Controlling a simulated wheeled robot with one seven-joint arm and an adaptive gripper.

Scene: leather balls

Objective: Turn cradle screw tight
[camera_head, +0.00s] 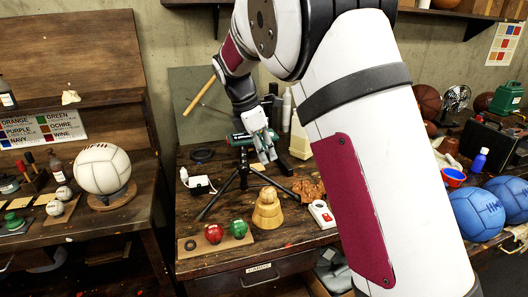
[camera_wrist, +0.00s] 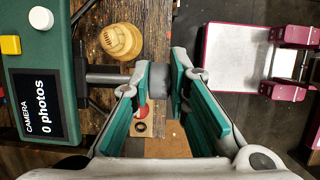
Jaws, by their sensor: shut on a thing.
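In the wrist view, the cradle screw is a grey round knob (camera_wrist: 158,80) at the end of a grey shaft (camera_wrist: 108,77). The shaft runs left to the green camera (camera_wrist: 35,75), whose screen reads "CAMERA 0 photos". My gripper (camera_wrist: 160,78) has its green-padded fingers shut on the knob, one on each side. In the head view, the green camera (camera_head: 238,139) sits on a black tripod (camera_head: 243,172) on the workbench. My gripper (camera_head: 265,150) is at its right side, and the knob is hidden there by the fingers.
A wooden turned form (camera_head: 268,210), a red ball (camera_head: 213,233) and a green ball (camera_head: 238,229) stand in front of the tripod. A white box (camera_head: 198,186) is at left, a white device (camera_head: 321,214) at right. A pale ball (camera_head: 102,168) sits on the left bench.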

